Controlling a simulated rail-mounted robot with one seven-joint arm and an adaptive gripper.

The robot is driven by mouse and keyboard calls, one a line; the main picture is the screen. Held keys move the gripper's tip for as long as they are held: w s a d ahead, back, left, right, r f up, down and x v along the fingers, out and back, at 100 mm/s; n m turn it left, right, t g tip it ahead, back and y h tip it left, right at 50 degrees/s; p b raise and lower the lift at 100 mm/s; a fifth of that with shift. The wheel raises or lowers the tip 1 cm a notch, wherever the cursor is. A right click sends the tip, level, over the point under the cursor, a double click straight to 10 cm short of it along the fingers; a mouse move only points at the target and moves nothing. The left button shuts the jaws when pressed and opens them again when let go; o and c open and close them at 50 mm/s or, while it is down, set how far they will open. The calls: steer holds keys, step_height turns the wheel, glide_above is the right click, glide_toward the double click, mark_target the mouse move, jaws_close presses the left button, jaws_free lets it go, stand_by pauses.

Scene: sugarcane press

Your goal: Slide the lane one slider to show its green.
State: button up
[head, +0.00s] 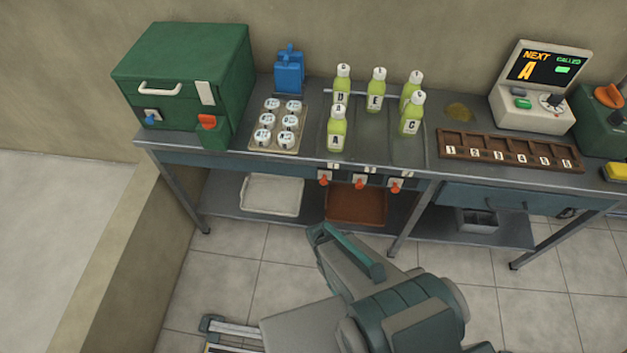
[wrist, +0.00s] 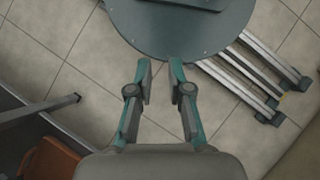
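Three small sliders with orange-red knobs sit in a row on the front edge of the table, below the bottles: a left one (head: 324,177), a middle one (head: 360,182) and a right one (head: 395,186). Each has a pale plate above its knob. Their lane numbers are too small to read, and I see no clear green on them. My gripper (wrist: 160,68) is open and empty in the wrist view, pointing over the floor and my base. No slider shows in that view. My arm is in front of the table in the head view, apart from the sliders.
Green juice bottles (head: 337,133) stand behind the sliders. A tray of white cups (head: 256,139) and a green box (head: 185,75) are left; a numbered wooden rack (head: 470,139) and a display console (head: 535,92) are right. A brown tray (head: 358,207) lies on the shelf below.

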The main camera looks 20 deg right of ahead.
mark_target(324, 179)
steer(key=w+r+n+h, duration=0.1)
steer(key=w, duration=0.2)
steer(key=w+r+n+h, duration=0.1)
steer(key=w+n, duration=0.1)
steer(key=w, duration=0.2)
steer(key=w+r+n+h+p, duration=0.1)
steer(key=w, duration=0.2)
steer(key=shift+w+a+r+n+t, duration=0.2)
steer(key=shift+n+t, duration=0.1)
steer(key=shift+n, duration=0.1)
jaws_close()
steer(key=w+a+r+n+t+h+p, duration=0.1)
steer(key=w+a+r+n+h, duration=0.2)
steer(key=w+r, duration=0.7)
steer(key=w+a+r+n+t+h+p, duration=0.1)
steer(key=w+a+r+n+t+h, duration=0.1)
steer(key=w+a+r+n, duration=0.3)
steer(key=w+a+r+h, duration=0.1)
steer(key=w+a+r, duration=0.2)
steer(key=w+r, duration=0.2)
steer(key=shift+w+a+r+h, duration=0.25)
steer(key=shift+w+h, duration=0.15)
steer(key=shift+w, duration=0.5)
steer(key=shift+d, duration=0.15)
